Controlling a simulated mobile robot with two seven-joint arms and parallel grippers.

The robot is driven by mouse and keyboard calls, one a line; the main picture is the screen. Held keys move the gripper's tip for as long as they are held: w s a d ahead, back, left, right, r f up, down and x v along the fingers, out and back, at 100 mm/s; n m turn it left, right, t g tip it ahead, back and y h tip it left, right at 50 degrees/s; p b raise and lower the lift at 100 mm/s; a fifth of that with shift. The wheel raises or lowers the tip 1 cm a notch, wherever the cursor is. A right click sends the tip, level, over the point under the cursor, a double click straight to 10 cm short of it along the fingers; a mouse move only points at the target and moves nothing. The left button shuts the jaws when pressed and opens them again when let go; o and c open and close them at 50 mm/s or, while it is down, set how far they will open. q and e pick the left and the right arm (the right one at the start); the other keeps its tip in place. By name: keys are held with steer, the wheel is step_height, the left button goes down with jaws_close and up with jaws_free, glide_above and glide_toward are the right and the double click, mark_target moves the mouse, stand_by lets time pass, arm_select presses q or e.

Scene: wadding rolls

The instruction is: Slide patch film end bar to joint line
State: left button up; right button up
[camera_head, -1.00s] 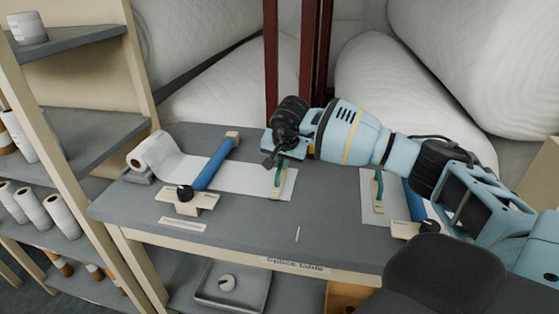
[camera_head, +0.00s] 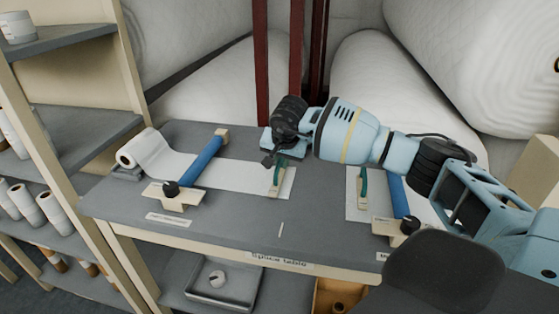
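The patch film (camera_head: 230,175) runs as a white strip from its roll (camera_head: 128,157) at the table's left, under a blue bar (camera_head: 201,163). At its right end lies a pale end bar with a green handle (camera_head: 277,178). My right gripper (camera_head: 276,160) is at the top of this handle and appears shut on it; its fingertips are partly hidden. My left gripper is not in view.
A second film sheet with its own green-handled bar (camera_head: 363,187) and blue bar (camera_head: 398,196) lies at the right of the splice table (camera_head: 240,225). Bare grey table separates the two films. Shelves with rolls (camera_head: 55,212) stand left; large white rolls (camera_head: 385,110) fill the back.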

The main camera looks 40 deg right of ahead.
steer(key=o, duration=0.3)
steer(key=shift+s+d, duration=0.15)
steer(key=shift+s, duration=0.05)
steer(key=shift+w, duration=0.1)
steer(key=shift+r, duration=0.3)
steer(key=v, duration=0.7)
